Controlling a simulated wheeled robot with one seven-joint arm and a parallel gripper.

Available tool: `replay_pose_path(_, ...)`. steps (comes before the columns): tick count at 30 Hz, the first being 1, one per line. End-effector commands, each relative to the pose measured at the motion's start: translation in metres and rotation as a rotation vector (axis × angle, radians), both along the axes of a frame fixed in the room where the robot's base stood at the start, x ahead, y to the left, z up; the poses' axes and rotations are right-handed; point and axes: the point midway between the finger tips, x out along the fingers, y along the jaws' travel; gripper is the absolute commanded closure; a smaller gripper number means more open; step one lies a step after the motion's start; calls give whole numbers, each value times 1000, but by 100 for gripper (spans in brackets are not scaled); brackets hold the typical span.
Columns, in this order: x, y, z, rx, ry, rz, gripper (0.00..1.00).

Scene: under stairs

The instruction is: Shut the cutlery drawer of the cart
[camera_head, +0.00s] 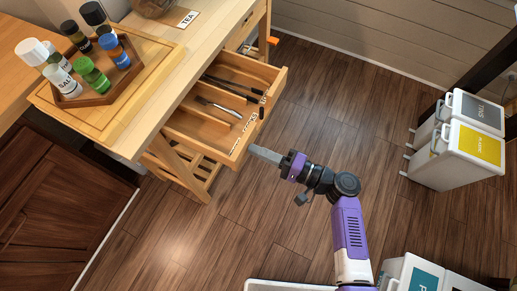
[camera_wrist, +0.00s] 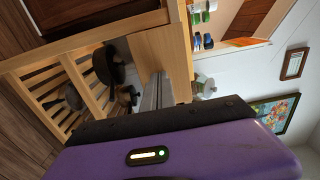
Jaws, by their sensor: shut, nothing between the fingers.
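The cutlery drawer (camera_head: 240,142) of the wooden cart (camera_head: 205,60) is pulled out, with dark-handled cutlery (camera_head: 222,108) in its compartments. A label and a dark handle show on its front panel. My gripper (camera_head: 252,150) is shut and empty, with its tips at the lower end of the drawer front in the head view. I cannot tell whether they touch it. In the wrist view the shut fingers (camera_wrist: 154,92) point at a pale wooden panel (camera_wrist: 176,55) close ahead. The drawer's inside is hidden in that view.
A wooden tray (camera_head: 140,80) with several spice bottles stands on the cart top, near a jar with a TEA label (camera_head: 188,18). White bins (camera_head: 462,140) stand at the right. A dark wooden cabinet (camera_head: 55,215) is at the left. The floor between cart and bins is clear.

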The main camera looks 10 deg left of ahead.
Motion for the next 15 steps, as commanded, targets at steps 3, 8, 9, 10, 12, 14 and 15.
replay_pose_path(3,0,0,0,0,0,0,100)
replay_pose_path(8,1,4,-1,1,-1,1,100)
replay_pose_path(9,2,6,-1,1,-1,2,100)
replay_pose_path(10,3,9,-1,0,-2,3,100)
replay_pose_path(12,6,17,-2,0,-3,3,100)
replay_pose_path(14,9,26,-3,1,-4,4,100)
replay_pose_path(15,11,33,-3,1,-4,5,100)
